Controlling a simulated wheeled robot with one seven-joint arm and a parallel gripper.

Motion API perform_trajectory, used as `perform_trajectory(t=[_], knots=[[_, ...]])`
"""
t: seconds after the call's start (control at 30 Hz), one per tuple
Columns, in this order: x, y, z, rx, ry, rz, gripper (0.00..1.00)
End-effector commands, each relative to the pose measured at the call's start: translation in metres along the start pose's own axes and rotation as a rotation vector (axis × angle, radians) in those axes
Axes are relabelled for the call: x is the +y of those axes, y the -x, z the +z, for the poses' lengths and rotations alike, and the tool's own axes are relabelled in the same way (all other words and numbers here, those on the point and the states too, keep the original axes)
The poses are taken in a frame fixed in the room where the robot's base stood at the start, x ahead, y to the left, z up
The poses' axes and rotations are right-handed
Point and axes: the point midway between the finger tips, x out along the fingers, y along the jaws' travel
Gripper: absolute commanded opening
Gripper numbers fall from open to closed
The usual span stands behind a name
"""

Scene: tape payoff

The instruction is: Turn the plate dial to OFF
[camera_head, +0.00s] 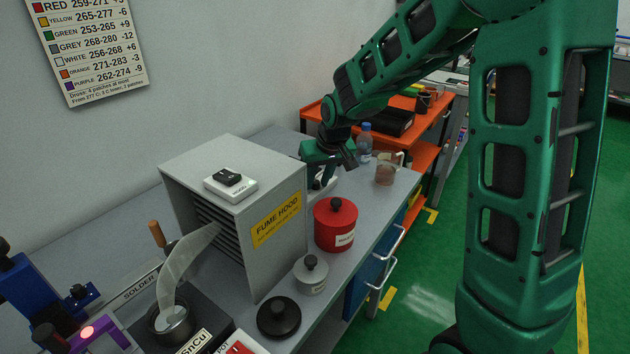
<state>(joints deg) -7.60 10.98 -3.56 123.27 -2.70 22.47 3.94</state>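I cannot make out a dial marked for a plate or any OFF mark. A small white device (328,186) stands on the bench behind the right edge of the fume hood, partly hidden by the hood and my gripper. I cannot tell if it is the plate. My gripper (347,157) is above and close to this device, in front of the wall side of the bench. Its fingers are small and dark, and I cannot see whether they are open or shut, or whether they touch anything.
The grey fume hood (215,170) bears a white switch box (230,187). A solder pot (172,322) is front left.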

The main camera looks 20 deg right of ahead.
Motion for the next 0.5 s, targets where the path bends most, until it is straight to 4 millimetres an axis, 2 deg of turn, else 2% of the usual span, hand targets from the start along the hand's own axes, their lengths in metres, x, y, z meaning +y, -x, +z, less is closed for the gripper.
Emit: perform_trajectory(t=[0.23,0.33,0.4,0.43,0.5], knots=[[0.0002,-0.0004,-0.0001,0.000,0.000,0.000,0.27],[0.0003,-0.0003,-0.0002,0.001,0.000,0.000,0.03],[0.0003,-0.0002,-0.0002,0.001,0.000,0.000,0.00],[-0.0076,-0.0006,-0.0003,0.001,0.003,-0.001,0.00],[-0.0032,-0.0003,-0.0003,0.001,0.002,-0.002,0.00]])
